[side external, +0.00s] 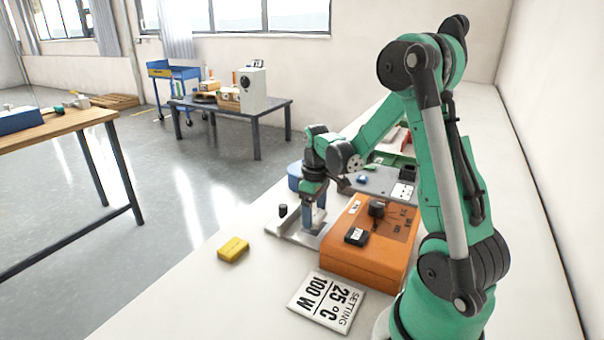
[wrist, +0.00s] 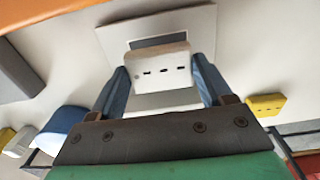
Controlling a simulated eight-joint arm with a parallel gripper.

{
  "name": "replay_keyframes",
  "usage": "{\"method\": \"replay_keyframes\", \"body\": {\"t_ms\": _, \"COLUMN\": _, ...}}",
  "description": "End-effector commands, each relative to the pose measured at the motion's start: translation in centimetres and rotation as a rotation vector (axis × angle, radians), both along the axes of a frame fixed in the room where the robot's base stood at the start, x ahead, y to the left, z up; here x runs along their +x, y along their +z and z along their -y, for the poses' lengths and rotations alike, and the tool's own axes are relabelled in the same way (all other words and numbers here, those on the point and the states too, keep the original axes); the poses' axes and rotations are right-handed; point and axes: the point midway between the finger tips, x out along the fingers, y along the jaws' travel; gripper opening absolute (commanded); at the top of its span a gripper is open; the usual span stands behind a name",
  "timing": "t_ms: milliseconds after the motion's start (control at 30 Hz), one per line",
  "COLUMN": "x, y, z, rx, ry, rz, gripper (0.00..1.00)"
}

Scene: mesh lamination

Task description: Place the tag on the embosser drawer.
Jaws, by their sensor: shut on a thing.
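In the wrist view, my gripper (wrist: 160,82) has its two blue fingers on either side of a pale block (wrist: 160,62) with three dark slots, which seems to be the tag. Behind the block is a light grey plate (wrist: 200,28) with a dark rectangular area, perhaps the embosser drawer. In the side view, my gripper (side external: 314,225) points down, low over a grey metal base (side external: 288,234) with a black knob. The fingers and wrist largely hide the held block there, and I cannot tell whether it touches the plate.
An orange box (side external: 350,258) with a black dial stands right beside my gripper. A white settings card (side external: 327,300) and a yellow block (side external: 233,249) lie in front. A blue bin (side external: 294,176) and a grey panel (side external: 392,183) are behind.

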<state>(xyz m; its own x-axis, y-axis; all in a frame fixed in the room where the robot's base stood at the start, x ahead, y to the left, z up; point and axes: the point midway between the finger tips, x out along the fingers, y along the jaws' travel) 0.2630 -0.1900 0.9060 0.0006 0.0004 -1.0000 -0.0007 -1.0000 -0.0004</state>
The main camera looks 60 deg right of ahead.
Motion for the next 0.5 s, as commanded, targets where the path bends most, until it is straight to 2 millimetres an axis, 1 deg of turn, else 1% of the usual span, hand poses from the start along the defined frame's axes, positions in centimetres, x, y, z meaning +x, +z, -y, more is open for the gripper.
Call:
{"method": "replay_keyframes", "body": {"t_ms": 33, "x": 0.0, "y": -0.7, "z": 0.0, "rx": 0.000, "ry": 0.000, "rz": 0.000, "gripper": 0.22}}
{"method": "replay_keyframes", "body": {"t_ms": 133, "x": 0.0, "y": -1.4, "z": 0.0, "rx": 0.000, "ry": 0.000, "rz": 0.000, "gripper": 0.22}}
{"method": "replay_keyframes", "body": {"t_ms": 500, "x": 0.0, "y": -1.8, "z": 0.0, "rx": 0.000, "ry": 0.000, "rz": 0.000, "gripper": 0.22}}
